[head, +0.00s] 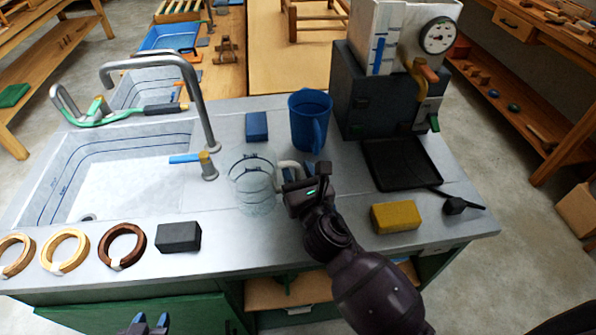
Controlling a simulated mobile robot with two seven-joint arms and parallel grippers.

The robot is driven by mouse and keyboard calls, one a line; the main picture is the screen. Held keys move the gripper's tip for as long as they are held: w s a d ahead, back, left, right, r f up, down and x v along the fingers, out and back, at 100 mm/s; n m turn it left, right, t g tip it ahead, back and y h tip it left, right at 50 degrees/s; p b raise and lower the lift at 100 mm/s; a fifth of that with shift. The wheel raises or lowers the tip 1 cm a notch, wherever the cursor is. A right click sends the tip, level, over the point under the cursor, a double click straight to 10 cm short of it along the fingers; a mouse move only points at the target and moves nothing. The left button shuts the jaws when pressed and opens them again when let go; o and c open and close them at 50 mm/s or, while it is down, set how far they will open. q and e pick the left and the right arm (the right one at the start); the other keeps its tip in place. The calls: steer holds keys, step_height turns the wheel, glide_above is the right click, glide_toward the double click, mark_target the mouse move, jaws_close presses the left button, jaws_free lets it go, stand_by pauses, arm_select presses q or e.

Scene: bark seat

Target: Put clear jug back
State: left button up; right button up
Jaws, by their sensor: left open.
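The clear jug (252,192) stands upright on the grey counter, right of the sink and in front of the blue jug. It is see-through, with a pale handle (287,165) on its right side. My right gripper (302,178) is at this handle, with its fingers around or against it; whether they are closed on it cannot be made out. My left gripper (147,324) is low at the bottom edge, in front of the counter, with two fingertips apart and nothing between them.
A blue jug (309,122) and a blue block (256,126) stand behind. The tap (205,110) and sink (75,185) lie left. A black tray (402,163), yellow sponge (396,216) and machine with gauge (385,90) are right. A dark block (178,237) and rings sit along the front.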

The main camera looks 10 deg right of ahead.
steer(key=shift+r, duration=0.15)
steer(key=shift+s+d, duration=0.1)
steer(key=shift+s, duration=0.1)
steer(key=s, duration=0.3)
steer(key=s+d, duration=0.1)
steer(key=s, duration=0.3)
steer(key=s+d, duration=0.1)
steer(key=s, duration=0.3)
steer(key=shift+s, duration=0.2)
